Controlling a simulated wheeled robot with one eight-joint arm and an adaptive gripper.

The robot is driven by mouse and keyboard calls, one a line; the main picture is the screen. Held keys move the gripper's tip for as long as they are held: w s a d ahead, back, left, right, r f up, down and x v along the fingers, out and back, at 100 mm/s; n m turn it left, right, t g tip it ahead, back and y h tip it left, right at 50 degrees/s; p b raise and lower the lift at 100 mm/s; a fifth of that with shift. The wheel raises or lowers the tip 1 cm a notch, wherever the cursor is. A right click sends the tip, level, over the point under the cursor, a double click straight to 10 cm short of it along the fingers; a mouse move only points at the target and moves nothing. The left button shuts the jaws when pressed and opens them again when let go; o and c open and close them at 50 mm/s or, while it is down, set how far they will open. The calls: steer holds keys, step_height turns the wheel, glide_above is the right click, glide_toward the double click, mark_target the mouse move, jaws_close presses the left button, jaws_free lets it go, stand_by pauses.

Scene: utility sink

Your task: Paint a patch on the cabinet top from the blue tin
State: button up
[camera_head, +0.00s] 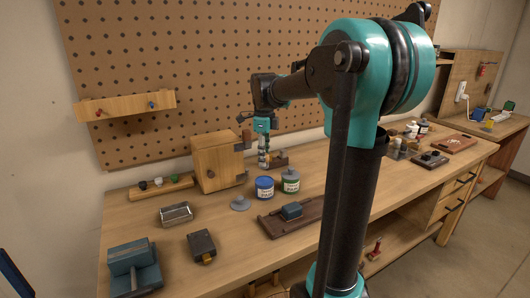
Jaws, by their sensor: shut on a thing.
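The small wooden cabinet (211,166) stands behind and left of the blue tin, against the pegboard. Its top (215,142) looks bare from here. My gripper (263,150) points down behind and above the blue tin, to the right of the cabinet. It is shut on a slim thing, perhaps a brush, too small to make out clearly. Whether its lower end touches or enters the tin cannot be told.
A grey disc (240,203) lies left of the blue tin. My arm hides part of the bench (320,170).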

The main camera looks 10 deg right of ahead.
mark_target(264, 168)
steer(key=shift+f, duration=2.4)
steer(key=shift+f, duration=0.55)
stand_by(0.4)
steer(key=shift+r, duration=3.55)
steer(key=shift+s, duration=0.1)
